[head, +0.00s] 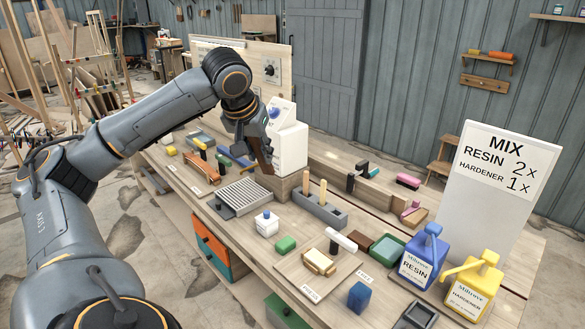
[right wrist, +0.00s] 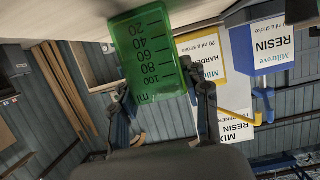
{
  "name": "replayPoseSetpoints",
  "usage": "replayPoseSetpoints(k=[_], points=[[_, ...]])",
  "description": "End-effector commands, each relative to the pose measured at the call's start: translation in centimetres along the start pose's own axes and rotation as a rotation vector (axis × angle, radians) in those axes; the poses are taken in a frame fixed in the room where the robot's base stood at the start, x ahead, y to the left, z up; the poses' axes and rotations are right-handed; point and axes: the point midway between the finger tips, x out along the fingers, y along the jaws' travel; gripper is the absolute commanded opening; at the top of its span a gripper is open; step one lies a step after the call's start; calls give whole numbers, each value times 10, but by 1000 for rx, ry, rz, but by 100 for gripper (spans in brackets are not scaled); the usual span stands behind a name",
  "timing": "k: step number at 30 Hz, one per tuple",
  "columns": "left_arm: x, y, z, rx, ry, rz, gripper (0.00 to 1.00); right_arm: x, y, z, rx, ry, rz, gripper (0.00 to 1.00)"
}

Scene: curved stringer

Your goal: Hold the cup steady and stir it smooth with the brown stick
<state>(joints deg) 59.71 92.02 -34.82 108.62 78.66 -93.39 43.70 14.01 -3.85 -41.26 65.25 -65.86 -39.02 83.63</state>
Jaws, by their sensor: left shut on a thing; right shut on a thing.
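My left gripper (head: 251,143) is shut on the brown stick (head: 265,158), which hangs downward beside the white dispenser, above the back of the bench. The fingers partly hide the stick. In the right wrist view, my right gripper (right wrist: 160,92) is shut on the green cup (right wrist: 148,50), with a finger on each side. The right gripper does not show in the head view, and I cannot pick out the cup there. The stick is not visible in the right wrist view.
The blue resin jug (head: 422,258) and yellow hardener jug (head: 472,289) stand at the bench's right, before the white mix sign (head: 485,190). A grey holder (head: 318,210) with upright sticks, a slatted rack (head: 244,194) and small blocks crowd the bench.

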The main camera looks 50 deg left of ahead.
Motion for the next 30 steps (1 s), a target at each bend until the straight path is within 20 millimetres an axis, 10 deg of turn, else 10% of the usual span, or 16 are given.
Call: replayPoseSetpoints(k=[14,30], points=[[119,163,12,184,-161,84,1,0,0,0,0,0,0,16],[174,401,117,497,-354,162,1,0,0,1,0,-1,0,17]])
